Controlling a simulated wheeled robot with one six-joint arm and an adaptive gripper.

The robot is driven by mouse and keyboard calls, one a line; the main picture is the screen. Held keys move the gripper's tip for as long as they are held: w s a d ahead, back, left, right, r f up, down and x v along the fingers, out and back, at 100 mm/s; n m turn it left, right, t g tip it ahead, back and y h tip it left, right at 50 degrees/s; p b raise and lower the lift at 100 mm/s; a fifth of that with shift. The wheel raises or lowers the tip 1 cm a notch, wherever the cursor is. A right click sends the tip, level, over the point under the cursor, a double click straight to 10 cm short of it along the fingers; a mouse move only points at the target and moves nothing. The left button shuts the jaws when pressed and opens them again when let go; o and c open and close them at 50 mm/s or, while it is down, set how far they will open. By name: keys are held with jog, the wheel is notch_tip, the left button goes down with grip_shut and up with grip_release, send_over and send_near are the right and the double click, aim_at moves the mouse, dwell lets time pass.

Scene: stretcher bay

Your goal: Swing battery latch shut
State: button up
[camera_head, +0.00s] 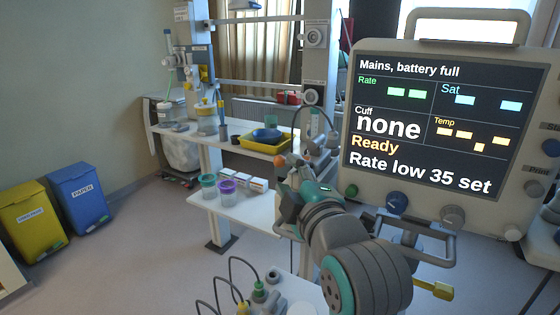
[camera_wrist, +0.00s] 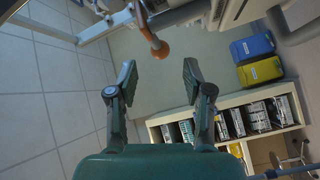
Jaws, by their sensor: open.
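The monitor (camera_head: 440,125) stands large at the right, its screen reading "Mains, battery full". A yellow lever (camera_head: 435,289) sticks out low beneath it, behind my arm. I cannot tell for sure whether this is the battery latch; no other part is clearly a latch. My gripper (camera_wrist: 158,80) is open and empty in the wrist view, its two fingers well apart.
A grey frame with shelves stands behind my arm. It holds a yellow tray (camera_head: 265,143) and purple- and green-lidded cups. Blue (camera_head: 78,196) and yellow (camera_head: 33,224) bins stand at the left wall. Cables rise at the bottom. The floor at left centre is clear.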

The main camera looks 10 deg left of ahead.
aim_at(282, 165)
jog(key=x, duration=0.7)
jog(key=shift+c, duration=0.3)
grip_shut()
